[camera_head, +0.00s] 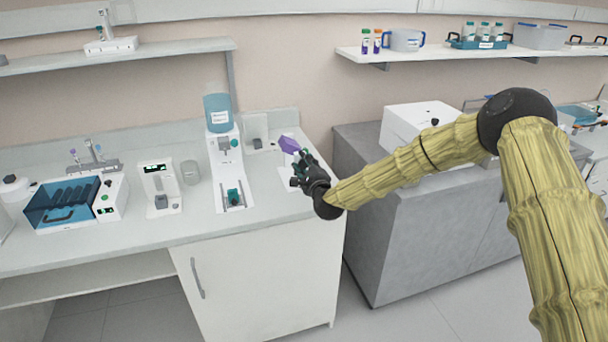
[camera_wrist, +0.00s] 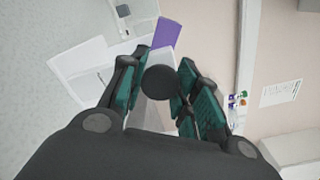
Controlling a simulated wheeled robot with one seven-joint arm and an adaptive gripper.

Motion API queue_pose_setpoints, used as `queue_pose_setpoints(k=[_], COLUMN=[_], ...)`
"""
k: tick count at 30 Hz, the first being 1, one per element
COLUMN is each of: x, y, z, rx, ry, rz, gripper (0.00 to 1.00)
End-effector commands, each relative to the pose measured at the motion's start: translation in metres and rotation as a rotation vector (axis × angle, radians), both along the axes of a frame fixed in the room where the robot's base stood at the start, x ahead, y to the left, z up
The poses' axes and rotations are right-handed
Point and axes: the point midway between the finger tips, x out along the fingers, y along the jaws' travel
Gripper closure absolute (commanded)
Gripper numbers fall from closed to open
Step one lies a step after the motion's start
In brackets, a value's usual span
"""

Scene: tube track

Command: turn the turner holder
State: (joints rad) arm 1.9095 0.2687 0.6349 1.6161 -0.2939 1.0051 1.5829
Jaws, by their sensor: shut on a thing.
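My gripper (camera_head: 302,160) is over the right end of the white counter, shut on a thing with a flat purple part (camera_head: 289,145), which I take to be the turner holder. In the wrist view the green-padded fingers of my gripper (camera_wrist: 165,62) stand on both sides of a dark round piece (camera_wrist: 160,80). The purple part (camera_wrist: 168,32) shows beyond it, tilted. A pale, see-through-looking shape lies below the disc. The fingers hide much of the held thing, and its exact shape and contact with the counter cannot be told.
Left of my gripper stands a white dispenser (camera_head: 224,160) with a blue bottle (camera_head: 218,112). Further left are a small white device (camera_head: 160,188) and a blue-lidded machine (camera_head: 62,203). A grey cabinet (camera_head: 400,235) stands to the right, across a gap. A wall shelf (camera_head: 440,51) hangs above.

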Motion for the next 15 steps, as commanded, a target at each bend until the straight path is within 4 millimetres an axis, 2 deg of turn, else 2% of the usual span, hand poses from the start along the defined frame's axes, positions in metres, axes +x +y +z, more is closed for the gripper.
queue_pose_setpoints(k=[1,15], x=[-0.0001,-0.0004], y=[0.0004,0.0005], z=[-0.0058,-0.0047], rx=[-0.041,-0.467], ry=[-0.015,-0.152], rz=[0.001,0.001], gripper=[0.93,0.93])
